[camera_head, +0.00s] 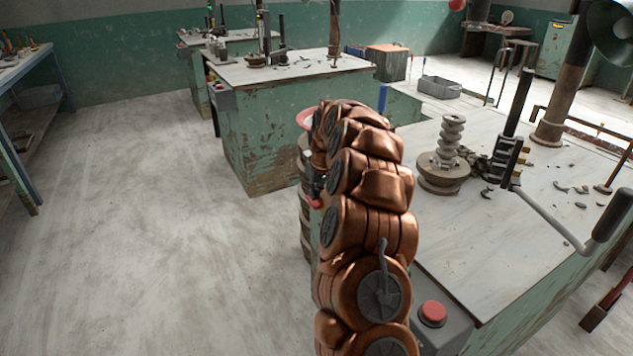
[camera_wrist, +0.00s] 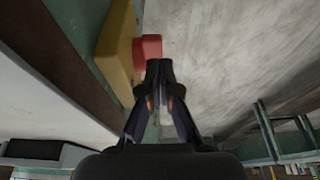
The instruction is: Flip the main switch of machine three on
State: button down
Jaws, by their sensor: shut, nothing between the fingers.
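In the wrist view, a red knob (camera_wrist: 148,46) sticks out from a yellow plate (camera_wrist: 115,45) on the side of a machine. It looks like a rotary switch; its on or off position cannot be read. My gripper (camera_wrist: 158,68) is shut and empty, its fingertips right beside the knob's edge; whether they touch cannot be told. In the head view my copper-coloured arm hides most of the near machine's left side. A small red part (camera_head: 315,203) shows at the arm's left edge. No machine number is legible.
A second machine (camera_head: 262,140) stands behind. The floor at left is clear up to a blue bench (camera_head: 42,150).

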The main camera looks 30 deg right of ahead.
aim_at(315, 206)
jog(key=shift+f, duration=1.35)
jog(key=shift+s+f, duration=0.1)
jog(key=shift+f, duration=0.05)
jog(key=shift+s+f+t+b, duration=0.2)
jog(key=shift+t+b, duration=0.7)
jog(key=shift+b, duration=0.05)
